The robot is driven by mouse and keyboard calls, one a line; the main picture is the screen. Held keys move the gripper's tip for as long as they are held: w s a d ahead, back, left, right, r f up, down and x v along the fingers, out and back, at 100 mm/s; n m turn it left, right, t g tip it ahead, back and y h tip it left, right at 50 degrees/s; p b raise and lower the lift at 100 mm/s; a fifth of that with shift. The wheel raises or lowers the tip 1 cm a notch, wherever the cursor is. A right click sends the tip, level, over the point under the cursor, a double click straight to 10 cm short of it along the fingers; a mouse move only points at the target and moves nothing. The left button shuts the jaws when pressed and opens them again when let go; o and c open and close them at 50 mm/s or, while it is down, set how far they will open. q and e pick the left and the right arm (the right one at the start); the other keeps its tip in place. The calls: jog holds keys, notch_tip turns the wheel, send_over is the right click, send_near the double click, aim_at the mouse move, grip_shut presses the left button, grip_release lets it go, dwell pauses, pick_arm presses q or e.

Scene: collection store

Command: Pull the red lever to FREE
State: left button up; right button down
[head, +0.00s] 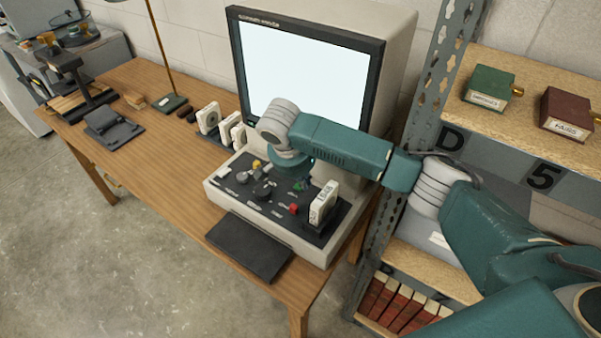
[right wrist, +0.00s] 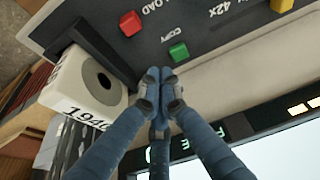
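The grey reader's dark control panel (head: 262,213) carries a small red piece (head: 293,208), the only red control I see. In the right wrist view the red piece (right wrist: 130,23) sits beside the word LOAD, and a green button (right wrist: 178,51) by COPY. Whether the red piece is a lever is unclear. Green letters, partly hidden, perhaps FREE, show on a dark strip (right wrist: 205,130). My right gripper (right wrist: 160,77) has its fingertips together with nothing seen between them, just off the green button and apart from the red piece. In the head view my right wrist mostly hides it. My left gripper is out of view.
A white cartridge (head: 323,203) stands at the panel's right end, close beside my right gripper in the right wrist view (right wrist: 88,85). The lit screen (head: 300,75) rises behind. More white cartridges (head: 209,118) stand left on the wooden table (head: 165,150). A metal shelf (head: 420,110) is right.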

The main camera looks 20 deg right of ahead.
aim_at(294, 209)
jog(key=x, duration=0.3)
jog(key=shift+d+f, duration=0.15)
jog(key=shift+f, duration=0.2)
jog(key=s+a+p, duration=0.1)
jog(key=a+p, duration=0.1)
jog(key=a, duration=0.1)
jog(key=shift+s+r, duration=0.15)
jog(key=shift+s, duration=0.25)
jog(key=shift+s+a, duration=0.2)
jog(key=shift+s, duration=0.1)
jog(key=shift+w, duration=0.1)
